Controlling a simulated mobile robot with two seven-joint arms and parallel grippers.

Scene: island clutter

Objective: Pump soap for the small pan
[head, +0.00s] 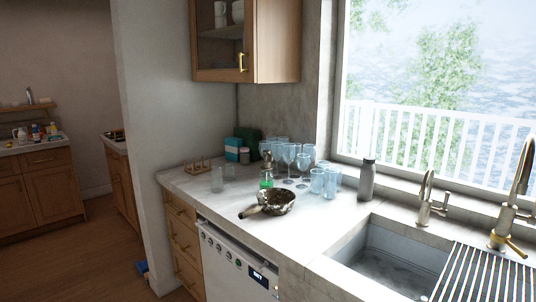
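The small pan (278,203) sits on the counter in the head view. It is dark and dirty-looking, and its handle points to the left. A soap pump bottle (266,177) with green liquid and a light pump top stands upright just behind the pan. The bottle and pan look close, but I cannot tell if they touch. Neither my left nor my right gripper shows in this view.
Several clear glasses (303,163) stand behind and right of the pan. A grey bottle (366,179) stands by the window. The sink (385,262) with a faucet (513,200) and striped rack (485,277) is at the right. Bare counter (325,222) lies before the sink.

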